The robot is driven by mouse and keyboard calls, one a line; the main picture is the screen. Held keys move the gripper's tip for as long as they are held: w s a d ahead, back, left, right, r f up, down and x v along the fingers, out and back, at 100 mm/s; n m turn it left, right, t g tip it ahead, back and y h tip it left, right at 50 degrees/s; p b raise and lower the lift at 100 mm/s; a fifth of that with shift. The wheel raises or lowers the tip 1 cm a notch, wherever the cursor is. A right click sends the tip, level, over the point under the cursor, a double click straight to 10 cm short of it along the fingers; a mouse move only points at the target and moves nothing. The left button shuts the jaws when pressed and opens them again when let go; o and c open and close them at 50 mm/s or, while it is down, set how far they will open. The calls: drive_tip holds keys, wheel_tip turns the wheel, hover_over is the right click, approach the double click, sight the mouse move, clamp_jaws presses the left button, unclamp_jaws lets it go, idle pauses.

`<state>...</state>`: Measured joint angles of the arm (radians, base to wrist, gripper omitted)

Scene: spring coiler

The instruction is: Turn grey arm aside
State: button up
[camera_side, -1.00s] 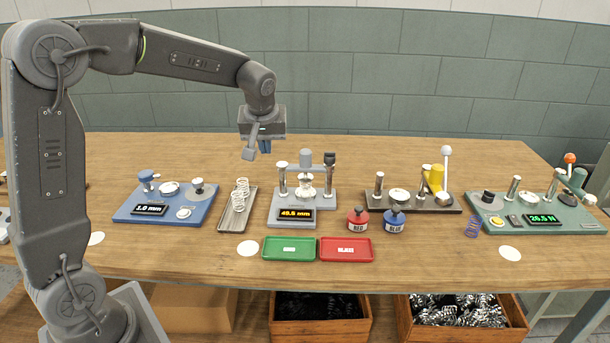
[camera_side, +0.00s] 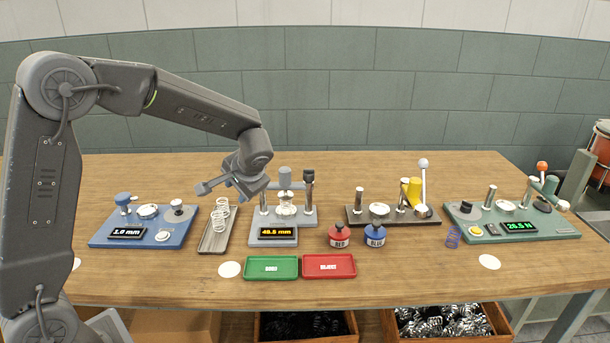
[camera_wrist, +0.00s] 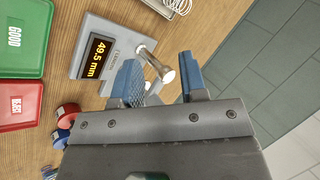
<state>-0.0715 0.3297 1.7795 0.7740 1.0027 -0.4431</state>
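The grey gauge (camera_side: 260,243) reads 49.5 mm and stands mid-table. Its grey arm (camera_side: 284,184), with a grey cylinder on top, lies across above the coil spring (camera_side: 286,205), between a chrome post and a dark-topped post (camera_side: 308,190). My gripper (camera_side: 240,190) is tilted at the gauge's upper left, near the chrome post. In the wrist view its blue fingers (camera_wrist: 162,88) are apart with nothing gripped. The chrome post (camera_wrist: 150,57) shows between and beyond them; I cannot tell whether they touch it. The grey arm is hidden behind my gripper there.
A tray with springs (camera_side: 214,236) and a blue gauge (camera_side: 115,232) stand to the left. Green (camera_side: 271,276) and red (camera_side: 329,274) trays lie in front. The table behind is clear.

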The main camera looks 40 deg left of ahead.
drive_tip(key=o, duration=0.3)
drive_tip(key=m+t+y, duration=0.1)
drive_tip(key=m, duration=0.3)
drive_tip(key=w+f+m+t+y, duration=0.1)
drive_tip(key=m+y, duration=0.1)
drive_tip(key=m, duration=0.2)
drive_tip(key=w+d+f+m+t+y, duration=0.1)
drive_tip(key=m+y, duration=0.1)
drive_tip(key=m, duration=0.2)
drive_tip(key=shift+w+f, duration=0.1)
drive_tip(key=shift+f, duration=0.15)
drive_tip(key=m+t+h, duration=0.2)
drive_tip(key=m+t, duration=0.9)
drive_tip(key=m, duration=0.7)
approach(308, 176)
drive_tip(key=x, duration=1.1)
drive_tip(key=shift+w+a, duration=0.25)
drive_tip(key=shift+w, duration=0.05)
clamp_jaws()
